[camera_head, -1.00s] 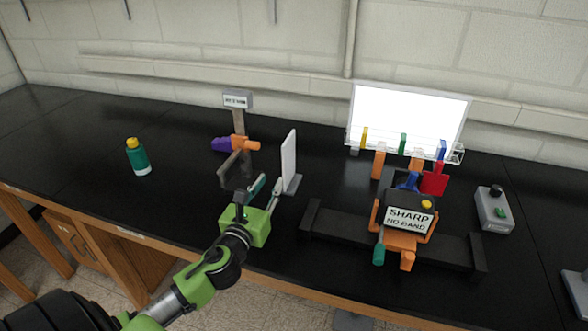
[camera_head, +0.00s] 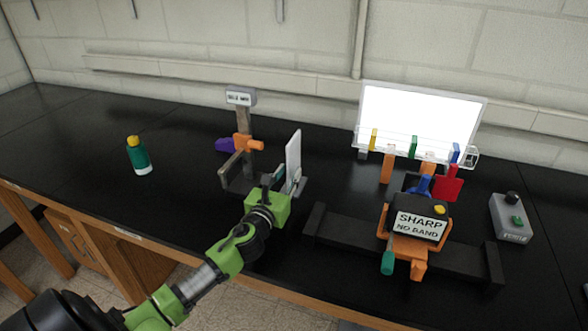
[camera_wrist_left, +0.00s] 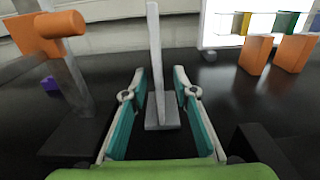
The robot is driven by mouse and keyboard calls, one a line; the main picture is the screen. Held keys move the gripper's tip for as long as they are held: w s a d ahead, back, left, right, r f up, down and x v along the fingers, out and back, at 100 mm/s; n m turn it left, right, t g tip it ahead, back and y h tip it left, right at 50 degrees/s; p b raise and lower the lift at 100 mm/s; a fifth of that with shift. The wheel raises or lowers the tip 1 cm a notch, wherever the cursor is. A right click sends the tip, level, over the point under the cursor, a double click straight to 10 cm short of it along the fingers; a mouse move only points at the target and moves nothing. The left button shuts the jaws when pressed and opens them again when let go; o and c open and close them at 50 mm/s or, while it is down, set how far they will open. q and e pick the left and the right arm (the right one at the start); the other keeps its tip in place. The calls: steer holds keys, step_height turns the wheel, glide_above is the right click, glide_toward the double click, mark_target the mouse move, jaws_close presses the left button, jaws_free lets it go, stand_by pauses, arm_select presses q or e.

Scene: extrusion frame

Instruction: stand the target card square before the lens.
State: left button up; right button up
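The target card (camera_head: 293,158) is a thin white upright plate on a small grey foot, left of centre on the black bench. In the left wrist view the card (camera_wrist_left: 154,55) is seen nearly edge-on, with its foot (camera_wrist_left: 160,116) between the finger pads. My left gripper (camera_head: 281,181) is green with teal pads and is low beside the card. In the wrist view the gripper (camera_wrist_left: 160,80) is open, with a gap visible on each side of the card. Which part is the lens I cannot tell. My right gripper is not in view.
A post with an orange and purple clamp (camera_head: 243,143) stands left of the card. Right are a dark rail (camera_head: 340,228), an orange-framed box reading "SHARP NO BAND" (camera_head: 418,225), a bright panel (camera_head: 420,112) and a grey button box (camera_head: 511,220). A green bottle (camera_head: 139,157) stands far left.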

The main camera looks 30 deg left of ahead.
mark_target(294, 162)
arm_select(q)
steer(key=shift+w+a+r, duration=0.15)
steer(key=shift+w, duration=0.3)
steer(key=shift+p+x, duration=0.5)
steer(key=shift+x, duration=1.85)
steer(key=shift+s, duration=0.1)
steer(key=shift+c, duration=0.2)
steer(key=shift+r, duration=0.1)
jaws_close()
